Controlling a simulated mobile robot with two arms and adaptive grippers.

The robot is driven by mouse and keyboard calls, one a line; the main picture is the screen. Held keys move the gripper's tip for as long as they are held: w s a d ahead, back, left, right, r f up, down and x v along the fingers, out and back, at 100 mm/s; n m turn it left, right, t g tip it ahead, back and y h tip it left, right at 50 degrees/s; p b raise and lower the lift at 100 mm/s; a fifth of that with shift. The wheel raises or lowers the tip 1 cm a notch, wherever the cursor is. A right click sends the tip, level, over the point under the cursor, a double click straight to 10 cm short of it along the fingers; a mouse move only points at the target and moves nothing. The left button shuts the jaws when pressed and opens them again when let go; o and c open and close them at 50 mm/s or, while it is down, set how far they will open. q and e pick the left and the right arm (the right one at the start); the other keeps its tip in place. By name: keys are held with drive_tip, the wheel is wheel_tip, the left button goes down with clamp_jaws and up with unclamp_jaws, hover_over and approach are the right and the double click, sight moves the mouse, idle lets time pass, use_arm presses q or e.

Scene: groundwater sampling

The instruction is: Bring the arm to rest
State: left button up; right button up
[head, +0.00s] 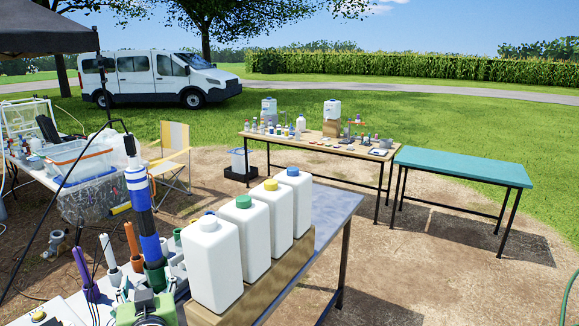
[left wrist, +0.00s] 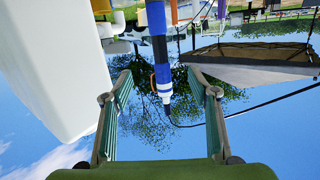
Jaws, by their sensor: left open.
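My left gripper (head: 149,301) is at the bottom of the head view, just left of the white jugs, with only its green body and part of its fingers showing. In the left wrist view my left gripper (left wrist: 158,90) has its two fingers wide apart. No object is held between them. A blue and white tube (head: 141,200) stands upright behind it. The tube also shows beyond the finger gap in the left wrist view (left wrist: 160,48), which is upside down. My right gripper is in neither view.
Purple (head: 84,272) and orange (head: 132,240) tubes stand at left. A teal table (head: 465,165) at right is bare. Open ground lies between the tables.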

use_arm(q)
drive_tip(key=s+d+f+m+g+h, duration=0.2)
drive_tip(key=s+d+f+g, duration=0.1)
drive_tip(key=s+f, duration=0.55)
drive_tip(key=s+d+f+m+g+h, duration=0.2)
drive_tip(key=s+f+g, duration=0.1)
drive_tip(key=s+f, duration=0.6)
drive_tip(key=s+d+f+m+g+h, duration=0.1)
drive_tip(key=s+d+f+g+h, duration=0.2)
drive_tip(key=s, duration=0.5)
drive_tip(key=s+d+f+m+g, duration=0.2)
drive_tip(key=s+d+f, duration=0.1)
drive_tip(key=s+f, duration=0.4)
drive_tip(key=s+f+g+b, duration=0.1)
drive_tip(key=s+f, duration=0.1)
drive_tip(key=f, duration=1.1)
drive_tip(key=s+f+b, duration=0.1)
drive_tip(key=s+f, duration=0.1)
drive_tip(key=f, duration=1.1)
drive_tip(key=s+a+f+g+b, duration=0.1)
drive_tip(key=s+a+f, duration=0.2)
drive_tip(key=s+f, duration=1.3)
drive_tip(key=shift+f+b, duration=0.3)
drive_tip(key=shift+f, duration=0.35)
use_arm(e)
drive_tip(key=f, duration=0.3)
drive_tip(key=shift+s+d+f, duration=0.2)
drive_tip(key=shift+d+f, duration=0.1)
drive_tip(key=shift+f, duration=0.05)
